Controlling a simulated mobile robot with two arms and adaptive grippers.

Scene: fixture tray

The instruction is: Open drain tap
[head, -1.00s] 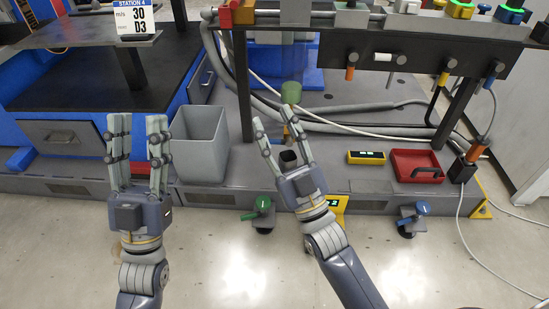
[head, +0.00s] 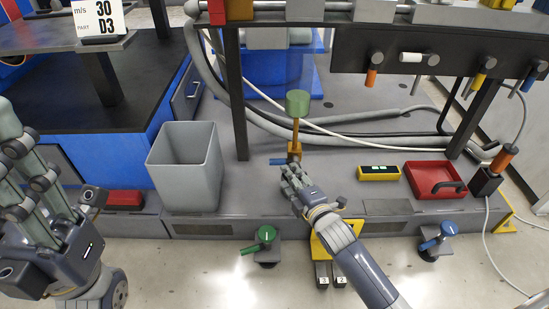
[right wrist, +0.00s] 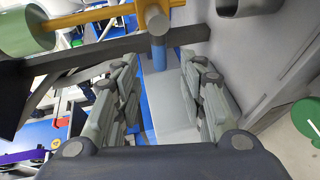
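A brass-orange tap (head: 294,149) with a green cylinder (head: 297,103) on top and a blue lever (head: 284,161) stands on the grey ledge. In the right wrist view the brass body (right wrist: 100,15), green cylinder (right wrist: 28,27) and blue lever (right wrist: 159,58) are at the top. My right gripper (head: 289,173) is just in front of and below the tap. Its fingers are apart in the right wrist view (right wrist: 158,88), with the lever ahead between them; I cannot tell whether they touch it. My left gripper (head: 45,180) is open and empty at the left, far from the tap.
A grey bin (head: 185,170) stands left of the tap. A yellow box (head: 378,173) and red tray (head: 434,180) lie to the right. Green (head: 265,235) and blue (head: 438,232) valve handles are low at the front. Grey hoses (head: 340,135) run behind the tap.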

